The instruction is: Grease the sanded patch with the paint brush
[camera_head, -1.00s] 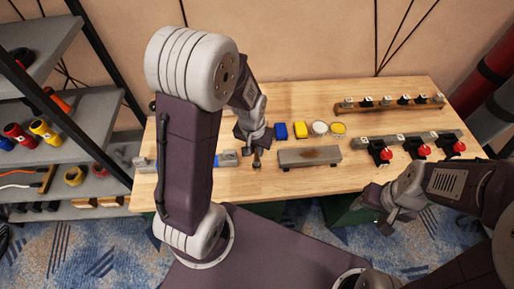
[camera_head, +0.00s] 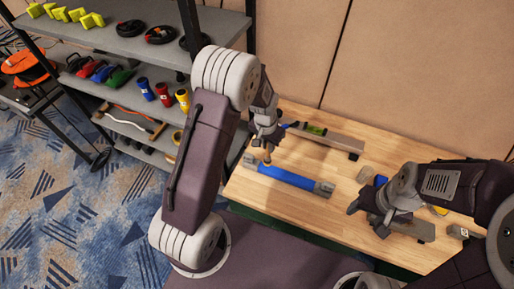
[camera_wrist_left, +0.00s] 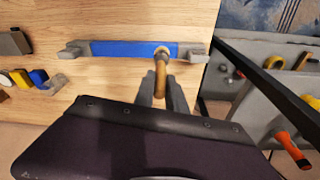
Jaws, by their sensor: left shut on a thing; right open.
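My left gripper (camera_head: 267,142) is shut on the paint brush, whose brown handle (camera_wrist_left: 160,78) shows between the fingers in the left wrist view. The brush's end is close to a blue bar with grey ends (camera_head: 290,178) on the table; I cannot tell whether they touch. The blue bar also shows in the left wrist view (camera_wrist_left: 125,49). My right gripper (camera_head: 372,216) is open, near a grey block (camera_head: 421,229) at the right. My right arm covers part of this block. The sanded patch is not visible in the head view.
A long rail (camera_head: 338,141) with a green level lies at the back of the wooden table (camera_head: 305,209). A small blue item (camera_head: 380,181) and a yellow item (camera_head: 440,210) show by my right arm. A shelf rack with tools (camera_head: 165,95) stands at the left.

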